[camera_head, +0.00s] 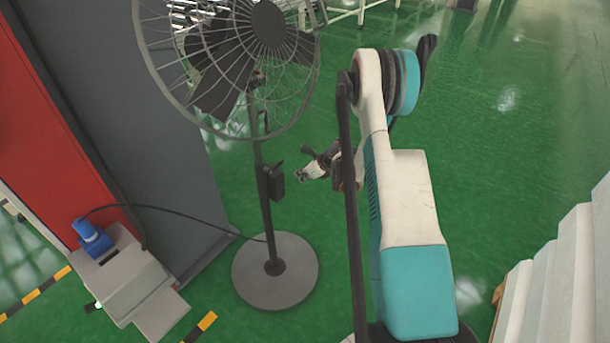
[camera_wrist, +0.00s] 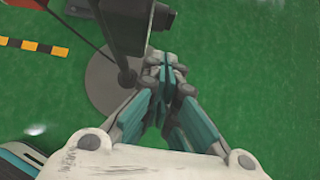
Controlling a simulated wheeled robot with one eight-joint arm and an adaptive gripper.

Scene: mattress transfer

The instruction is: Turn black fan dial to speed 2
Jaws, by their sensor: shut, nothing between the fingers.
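The black pedestal fan (camera_head: 265,150) stands left of my arm in the head view, with a wire cage on top and a round base on the floor. Its dark control box (camera_head: 275,181) sits on the pole, and the dial on it cannot be made out. My gripper (camera_head: 300,175) is just right of the box, at about its height. In the wrist view my gripper (camera_wrist: 165,68) is shut and empty, with its fingertips near the lower part of the dark control box (camera_wrist: 125,25). Whether they touch cannot be told.
A cable runs from the blue plug (camera_head: 92,238) on a grey box (camera_head: 125,275) toward the fan's base (camera_head: 290,285). A dark grey panel (camera_head: 130,110) stands behind on the left. Stacked white slabs (camera_head: 560,275) stand at the lower right. Green floor lies open behind my arm.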

